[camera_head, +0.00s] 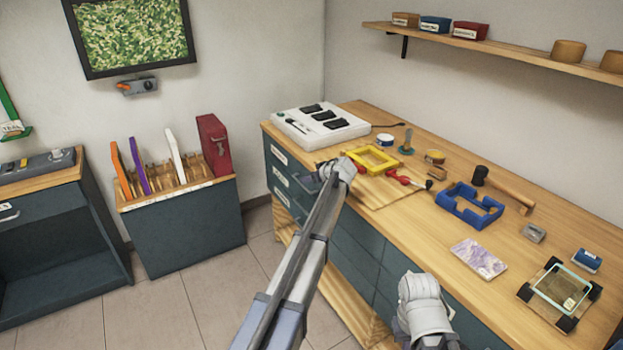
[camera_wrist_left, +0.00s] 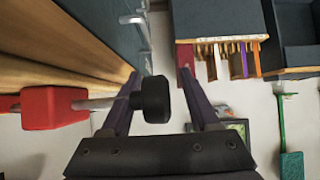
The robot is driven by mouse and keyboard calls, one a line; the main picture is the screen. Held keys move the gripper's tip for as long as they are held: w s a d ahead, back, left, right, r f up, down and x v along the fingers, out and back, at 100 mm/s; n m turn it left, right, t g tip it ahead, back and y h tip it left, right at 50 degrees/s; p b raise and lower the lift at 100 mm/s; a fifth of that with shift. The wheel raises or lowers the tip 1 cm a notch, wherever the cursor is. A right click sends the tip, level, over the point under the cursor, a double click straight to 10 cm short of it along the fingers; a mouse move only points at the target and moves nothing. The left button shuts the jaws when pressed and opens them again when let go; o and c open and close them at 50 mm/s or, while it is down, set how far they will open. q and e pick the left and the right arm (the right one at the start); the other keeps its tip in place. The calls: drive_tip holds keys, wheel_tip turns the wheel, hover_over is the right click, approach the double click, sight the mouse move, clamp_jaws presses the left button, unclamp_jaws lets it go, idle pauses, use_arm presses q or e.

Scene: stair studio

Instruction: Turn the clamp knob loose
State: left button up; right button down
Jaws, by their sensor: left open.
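In the left wrist view, a red clamp body (camera_wrist_left: 50,107) is at the left beside the wooden tabletop. A thin metal rod (camera_wrist_left: 95,103) runs from it to a round black clamp knob (camera_wrist_left: 153,98). My left gripper (camera_wrist_left: 158,74) is open. The knob appears between its two fingers in the picture, nearer the left finger, with a gap on the right; contact cannot be told. In the head view my left gripper (camera_head: 322,178) is at the workbench's left edge, and the clamp knob cannot be made out there. My right gripper is not seen.
The workbench top (camera_head: 400,225) holds a yellow frame (camera_head: 372,158), a red-and-black tool (camera_head: 408,181), a blue tray (camera_head: 468,207), a mallet (camera_head: 508,190) and a white switch box (camera_head: 320,127). A rack (camera_head: 185,230) stands at the left, with floor between.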

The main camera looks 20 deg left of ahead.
use_arm(q)
drive_tip(key=shift+d+r, duration=0.1)
drive_tip(key=shift+d, duration=0.05)
drive_tip(key=p+v, duration=0.4)
drive_tip(key=v, duration=0.3)
drive_tip(key=shift+s+d+r, duration=0.15)
drive_tip(key=shift+s+r, duration=0.05)
